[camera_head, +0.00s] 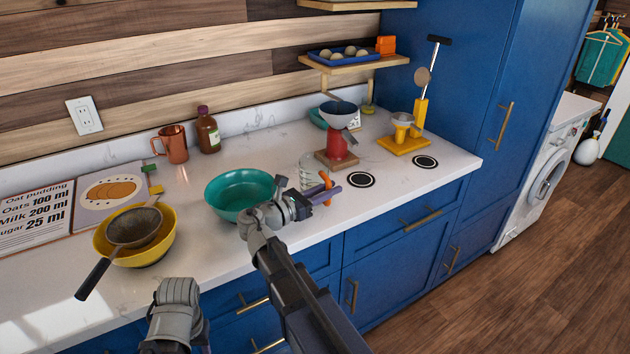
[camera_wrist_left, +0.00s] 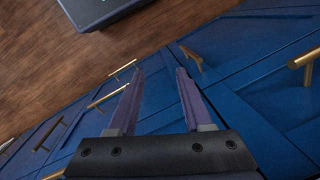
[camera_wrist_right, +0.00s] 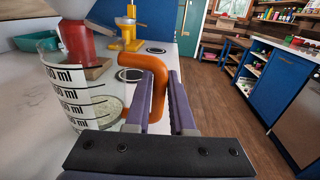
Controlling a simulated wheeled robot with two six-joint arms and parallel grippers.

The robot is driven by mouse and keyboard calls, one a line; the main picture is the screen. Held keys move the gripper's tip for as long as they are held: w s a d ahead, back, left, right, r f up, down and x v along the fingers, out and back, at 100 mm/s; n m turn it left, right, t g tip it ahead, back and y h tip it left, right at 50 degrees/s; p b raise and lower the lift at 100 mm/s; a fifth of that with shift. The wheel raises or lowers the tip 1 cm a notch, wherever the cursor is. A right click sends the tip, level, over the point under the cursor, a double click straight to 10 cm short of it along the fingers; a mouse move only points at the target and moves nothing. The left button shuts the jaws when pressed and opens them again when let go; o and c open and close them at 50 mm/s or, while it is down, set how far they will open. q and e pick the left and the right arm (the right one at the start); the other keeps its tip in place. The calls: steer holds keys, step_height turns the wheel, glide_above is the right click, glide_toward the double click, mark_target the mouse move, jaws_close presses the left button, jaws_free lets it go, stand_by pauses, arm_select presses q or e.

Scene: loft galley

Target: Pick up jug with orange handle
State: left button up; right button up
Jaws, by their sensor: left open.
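The jug is clear with black measuring marks and an orange handle. In the head view the jug (camera_head: 311,168) is on the white counter near its front edge, right of the teal bowl, partly hidden by my right gripper (camera_head: 325,193). In the right wrist view the jug (camera_wrist_right: 75,95) is at left, upright, with its orange handle (camera_wrist_right: 158,85) between the fingers of my right gripper (camera_wrist_right: 157,95), which are closed in on it. I cannot tell whether its base is off the counter. My left gripper (camera_wrist_left: 159,72) is open and empty, facing the floor and blue cabinets.
The teal bowl (camera_head: 232,194) stands left of the jug. A red grinder (camera_head: 338,145) stands close behind it, and a yellow press (camera_head: 405,138) farther right. A yellow bowl (camera_head: 150,252) with a pan (camera_head: 134,226) is at left. Counter right of the jug has bare room.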

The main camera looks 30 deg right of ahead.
jaws_close()
stand_by(0.9)
